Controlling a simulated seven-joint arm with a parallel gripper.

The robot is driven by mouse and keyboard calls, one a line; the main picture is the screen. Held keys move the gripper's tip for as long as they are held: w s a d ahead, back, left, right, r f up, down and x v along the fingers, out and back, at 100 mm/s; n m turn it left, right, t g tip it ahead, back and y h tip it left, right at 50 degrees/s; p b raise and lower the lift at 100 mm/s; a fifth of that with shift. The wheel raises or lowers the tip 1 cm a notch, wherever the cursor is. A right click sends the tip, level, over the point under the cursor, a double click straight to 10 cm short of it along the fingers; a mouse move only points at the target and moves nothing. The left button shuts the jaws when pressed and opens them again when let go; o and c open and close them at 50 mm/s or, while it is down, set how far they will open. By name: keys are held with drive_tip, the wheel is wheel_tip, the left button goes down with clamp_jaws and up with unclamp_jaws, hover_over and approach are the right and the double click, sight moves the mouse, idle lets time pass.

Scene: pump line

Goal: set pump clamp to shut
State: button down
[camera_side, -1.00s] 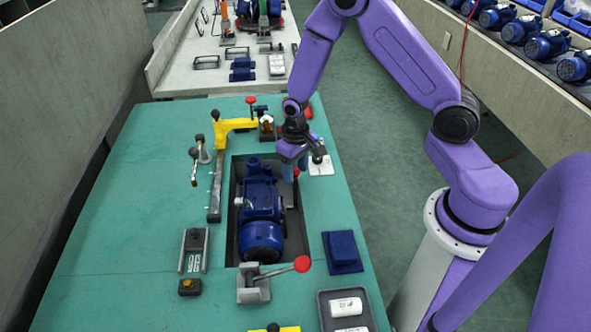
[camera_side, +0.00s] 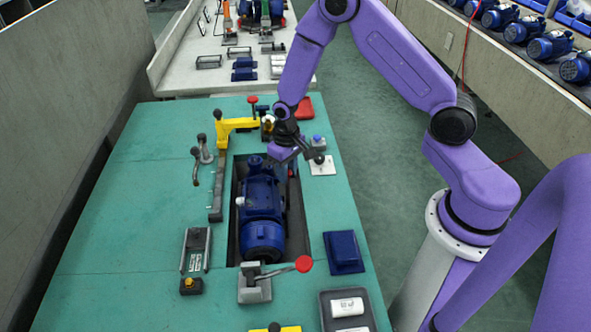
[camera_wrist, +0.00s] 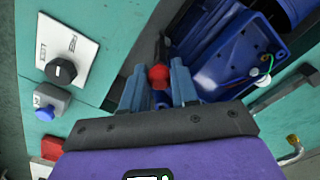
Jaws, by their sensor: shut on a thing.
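The blue pump (camera_side: 262,207) lies in a dark recess in the green bench; its blue body also shows in the wrist view (camera_wrist: 222,55). My gripper (camera_side: 288,168) is low over the recess's far right corner. In the wrist view my gripper (camera_wrist: 157,88) has its two fingers on either side of a red ball knob (camera_wrist: 158,76) on a dark handle, and is shut on it. The handle's base is mostly hidden. A grey clamp (camera_side: 254,285) with a red-ball lever (camera_side: 303,264) pointing right stands at the recess's near end. Which one is the pump clamp is not marked.
A yellow arm (camera_side: 237,124) with a red knob stands behind the recess. A white plate with a black dial (camera_side: 321,164) and a blue button (camera_side: 317,141) are right of my gripper. A blue block (camera_side: 343,252) and a grey tray (camera_side: 327,312) lie at the near right.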

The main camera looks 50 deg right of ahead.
drive_tip(key=shift+w+a, duration=0.3)
drive_tip(key=c, duration=0.9)
unclamp_jaws()
drive_tip(key=shift+o, duration=0.2)
